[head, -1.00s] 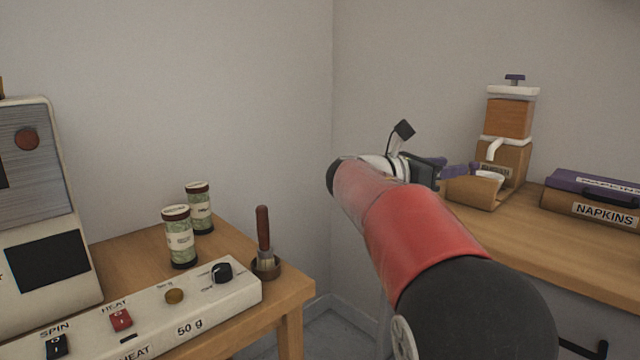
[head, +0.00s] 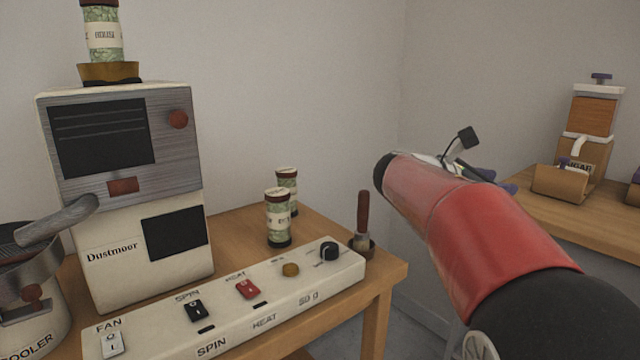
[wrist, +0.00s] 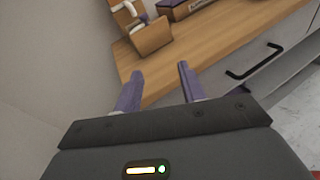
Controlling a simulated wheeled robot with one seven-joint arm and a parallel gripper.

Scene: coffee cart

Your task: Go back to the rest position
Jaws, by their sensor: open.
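My gripper (wrist: 160,85) shows in the wrist view with its two purple fingers apart and nothing between them. It points toward the wooden counter (wrist: 215,45), with a drawer front and dark handle beyond the right finger.
A roaster (head: 125,205) marked Dustmoor stands left on a wooden table (head: 390,285), behind a switch panel (head: 225,318). Two green-labelled jars (head: 278,218) and a brush (head: 362,225) stand near its right end. A sugar dispenser (head: 590,125) and small wooden bin (head: 560,181) are on the right counter.

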